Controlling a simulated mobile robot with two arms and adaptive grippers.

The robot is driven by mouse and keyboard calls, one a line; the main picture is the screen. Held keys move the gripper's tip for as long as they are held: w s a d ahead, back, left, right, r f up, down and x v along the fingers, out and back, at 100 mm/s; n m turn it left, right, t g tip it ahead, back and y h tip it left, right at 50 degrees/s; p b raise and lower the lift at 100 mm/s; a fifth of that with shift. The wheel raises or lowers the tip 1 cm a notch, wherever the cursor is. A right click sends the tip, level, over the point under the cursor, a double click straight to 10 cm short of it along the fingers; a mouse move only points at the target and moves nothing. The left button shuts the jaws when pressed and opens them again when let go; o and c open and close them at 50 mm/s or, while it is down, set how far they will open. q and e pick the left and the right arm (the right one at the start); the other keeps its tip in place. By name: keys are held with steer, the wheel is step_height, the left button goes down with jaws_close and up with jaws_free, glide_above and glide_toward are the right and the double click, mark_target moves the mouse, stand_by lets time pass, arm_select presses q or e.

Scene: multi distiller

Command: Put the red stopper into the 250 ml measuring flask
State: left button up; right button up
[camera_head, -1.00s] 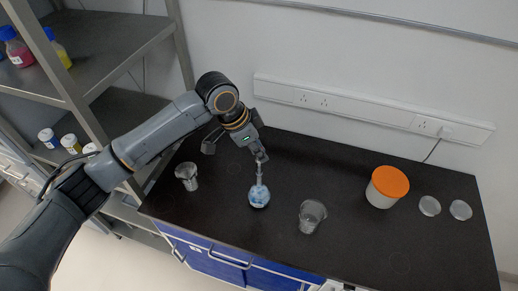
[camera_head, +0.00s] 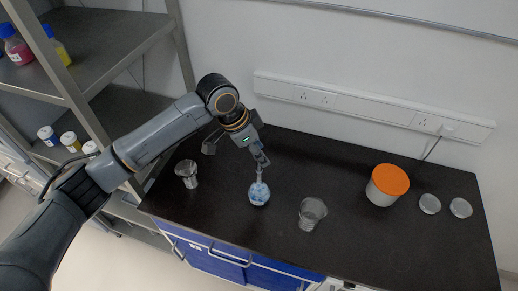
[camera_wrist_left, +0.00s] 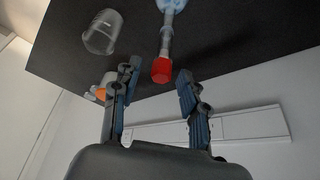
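The measuring flask (camera_head: 259,194), with blue contents in its round bulb, stands upright on the black bench. Its narrow neck also shows in the left wrist view (camera_wrist_left: 167,40). The red stopper (camera_wrist_left: 161,70) sits at the mouth end of the neck, in line with it; how deep it is seated I cannot tell. My left gripper (camera_head: 262,161) is just above the flask mouth. In the left wrist view its fingers (camera_wrist_left: 158,72) are spread on both sides of the stopper, with gaps. The stopper is too small to make out in the head view. My right gripper is not in view.
A clear beaker (camera_head: 312,212) stands right of the flask, and another small glass vessel (camera_head: 187,173) stands left. A white tub with an orange lid (camera_head: 390,180) and two clear round dishes (camera_head: 430,204) are farther right. A shelf rack (camera_head: 100,50) stands at the left.

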arm_select(q)
steer(key=shift+a+r, duration=0.1)
steer(key=shift+r, duration=0.1)
steer(key=v, duration=1.1)
steer(key=shift+r, duration=0.25)
steer(key=shift+a, duration=0.15)
